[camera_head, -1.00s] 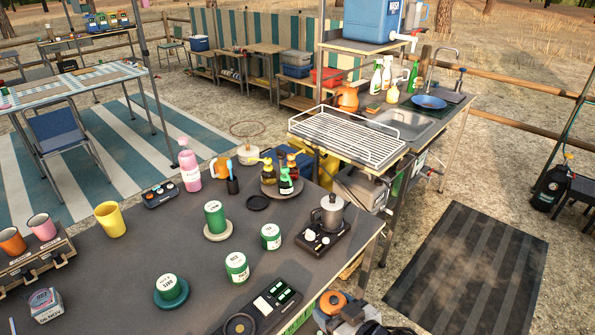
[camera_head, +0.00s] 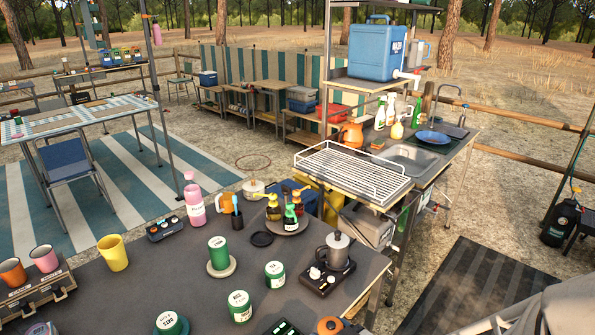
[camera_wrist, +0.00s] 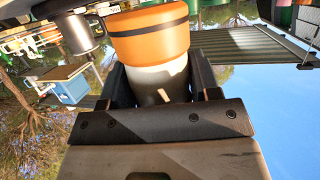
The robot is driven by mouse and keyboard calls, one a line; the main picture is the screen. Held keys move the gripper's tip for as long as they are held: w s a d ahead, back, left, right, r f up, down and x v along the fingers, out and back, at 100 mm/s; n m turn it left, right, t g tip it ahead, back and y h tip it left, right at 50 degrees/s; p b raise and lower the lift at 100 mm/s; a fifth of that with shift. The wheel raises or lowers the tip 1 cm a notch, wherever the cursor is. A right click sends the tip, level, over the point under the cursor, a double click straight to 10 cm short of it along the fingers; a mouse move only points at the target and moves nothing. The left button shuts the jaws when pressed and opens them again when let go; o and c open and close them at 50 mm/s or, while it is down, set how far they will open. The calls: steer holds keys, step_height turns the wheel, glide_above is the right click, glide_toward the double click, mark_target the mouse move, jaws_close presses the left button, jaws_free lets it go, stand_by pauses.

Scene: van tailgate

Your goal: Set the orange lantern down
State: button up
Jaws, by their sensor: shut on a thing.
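The orange lantern (camera_wrist: 150,40) fills the upper middle of the wrist view, with a dark band around its orange part and a pale white section next to it. My gripper (camera_wrist: 160,80) is shut on the pale section, one dark finger on each side. In the head view, an orange round top that looks like the lantern (camera_head: 330,325) shows at the bottom edge, near the front right edge of the dark table (camera_head: 130,290). The gripper's fingers are cut off there. Whether the lantern touches a surface cannot be told.
A moka pot on a small stove (camera_head: 328,275) stands close behind the lantern. Labelled green canisters (camera_head: 239,308) stand to its left. A wire rack (camera_head: 352,170) sits beyond the table. A striped dark mat (camera_head: 455,285) lies on the ground at right.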

steer(key=w, duration=0.3)
steer(key=w+a, duration=0.1)
steer(key=w, duration=0.2)
steer(key=w+a+f, duration=0.1)
steer(key=w, duration=0.2)
steer(key=shift+w+a, duration=0.1)
steer(key=shift+a, duration=0.1)
steer(key=shift+w+a, duration=0.2)
steer(key=shift+w, duration=0.4)
steer(key=shift+w+f, duration=0.2)
steer(key=shift+w, duration=0.1)
steer(key=shift+f, duration=1.4)
steer(key=shift+f, duration=0.15)
steer(key=o, duration=1)
steer(key=shift+s, duration=0.15)
steer(key=shift+r+v, duration=0.2)
steer(key=shift+v, duration=3.6)
